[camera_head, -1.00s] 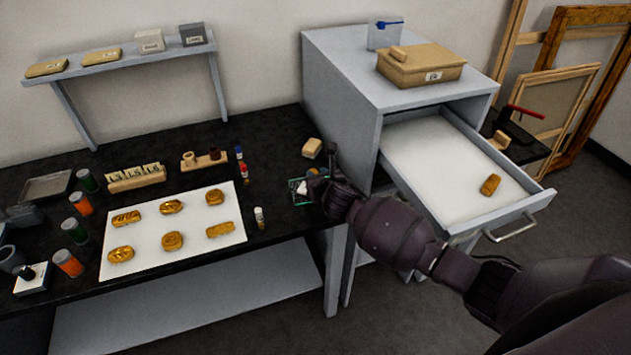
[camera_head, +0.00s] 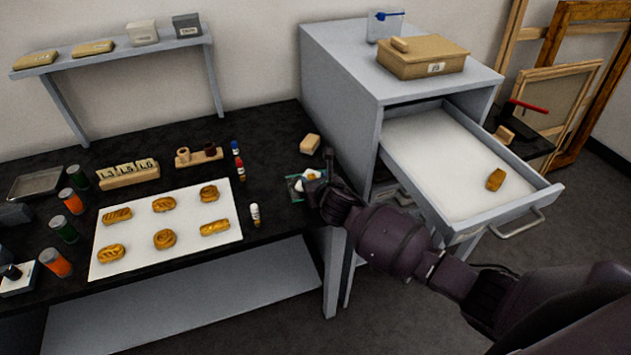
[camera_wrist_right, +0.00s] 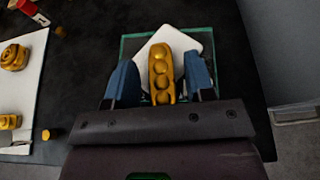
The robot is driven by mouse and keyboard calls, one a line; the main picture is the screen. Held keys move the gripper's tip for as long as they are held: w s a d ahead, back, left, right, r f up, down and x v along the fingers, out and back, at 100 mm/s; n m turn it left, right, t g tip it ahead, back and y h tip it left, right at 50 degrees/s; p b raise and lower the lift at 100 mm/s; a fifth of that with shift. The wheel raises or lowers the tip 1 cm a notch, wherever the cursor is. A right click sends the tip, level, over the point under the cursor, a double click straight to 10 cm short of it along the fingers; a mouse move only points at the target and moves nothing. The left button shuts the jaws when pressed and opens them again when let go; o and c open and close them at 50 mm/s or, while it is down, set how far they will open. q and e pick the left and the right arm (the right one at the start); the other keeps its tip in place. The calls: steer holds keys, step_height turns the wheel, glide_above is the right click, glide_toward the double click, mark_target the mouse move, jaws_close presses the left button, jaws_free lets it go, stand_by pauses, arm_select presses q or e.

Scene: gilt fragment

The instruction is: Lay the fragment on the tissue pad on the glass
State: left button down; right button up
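The gilt fragment (camera_wrist_right: 162,70) is a long gold piece with round beads. It lies over the white tissue pad (camera_wrist_right: 189,38) on the green-edged glass (camera_wrist_right: 133,41). The glass also shows in the head view (camera_head: 292,185), at the right end of the black bench. My right gripper (camera_wrist_right: 161,78) has its blue fingers on either side of the fragment, with a narrow gap showing on each side, so it looks open around it. In the head view my right gripper (camera_head: 322,180) partly covers the pad and fragment. My left gripper is in neither view.
A white sheet (camera_head: 182,247) with several gold ornaments lies left of the glass. A small white bottle (camera_head: 255,215) stands between them. A tan block (camera_head: 310,144) lies behind the glass. The open drawer (camera_head: 450,170) at right holds another gold piece (camera_head: 495,180).

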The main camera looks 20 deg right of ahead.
steer(key=shift+s+r, duration=0.2)
steer(key=shift+r, duration=0.05)
steer(key=p+v, duration=0.1)
steer(key=v, duration=1.1)
steer(key=s+d+f+m, duration=0.2)
steer(key=s+m, duration=0.5)
steer(key=m, duration=0.5)
steer(key=s+d+f+m+g, duration=0.1)
steer(key=s+d+f+m, duration=0.1)
steer(key=s+f+m, duration=0.3)
steer(key=s+d+f+m, duration=0.3)
steer(key=s+m, duration=0.8)
steer(key=m, duration=0.7)
steer(key=shift+f+m+g+h, duration=0.3)
steer(key=shift+f+g, duration=0.1)
steer(key=shift+f, duration=0.25)
steer(key=shift+s+f, duration=0.1)
